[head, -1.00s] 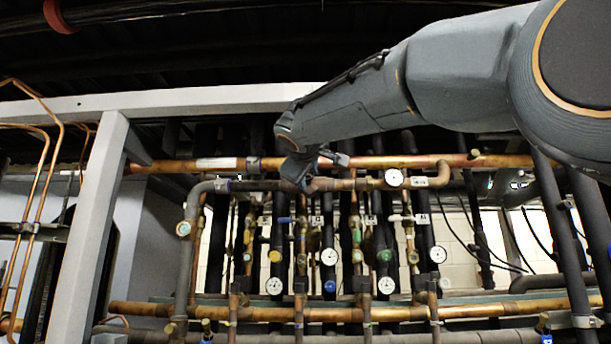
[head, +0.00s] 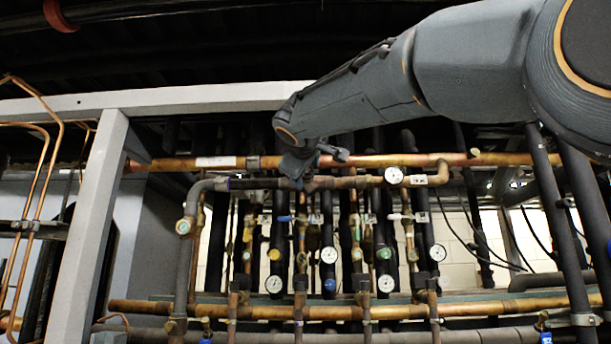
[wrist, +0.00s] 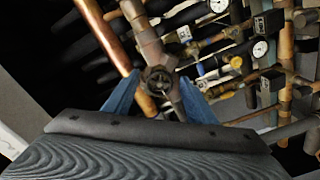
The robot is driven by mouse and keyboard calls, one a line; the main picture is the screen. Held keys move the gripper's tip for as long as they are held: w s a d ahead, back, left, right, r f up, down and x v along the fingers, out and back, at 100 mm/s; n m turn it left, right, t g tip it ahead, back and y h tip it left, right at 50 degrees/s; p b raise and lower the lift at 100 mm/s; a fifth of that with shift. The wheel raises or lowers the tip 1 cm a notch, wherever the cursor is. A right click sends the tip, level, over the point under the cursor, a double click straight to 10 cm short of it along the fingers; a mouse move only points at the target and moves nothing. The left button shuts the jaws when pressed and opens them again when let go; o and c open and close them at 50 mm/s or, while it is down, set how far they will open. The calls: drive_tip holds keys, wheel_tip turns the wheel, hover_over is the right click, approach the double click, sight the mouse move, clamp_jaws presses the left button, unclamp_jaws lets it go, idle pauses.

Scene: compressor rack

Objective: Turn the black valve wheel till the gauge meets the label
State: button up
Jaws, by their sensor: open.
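The black valve wheel (wrist: 159,82) shows in the wrist view on a pipe joint, between the two blue fingers of my gripper (wrist: 160,78). The fingers stand open on either side of it, and I cannot tell whether either touches it. In the head view my gripper (head: 304,182) is at the upper horizontal pipe and hides the wheel. A round white gauge (head: 393,175) sits on that pipe to the right, with a small white label (head: 420,180) just beside it. The gauge needle is too small to read.
A thick copper pipe (head: 390,160) runs behind my gripper. Several more gauges, such as one dial (head: 329,255), sit on the vertical pipes below. A pale steel post (head: 92,220) and beam (head: 200,98) frame the left and top.

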drive_tip(key=s+b, duration=0.2)
drive_tip(key=s, duration=0.4)
drive_tip(key=shift+s, duration=0.3)
drive_tip(key=shift+a, duration=0.2)
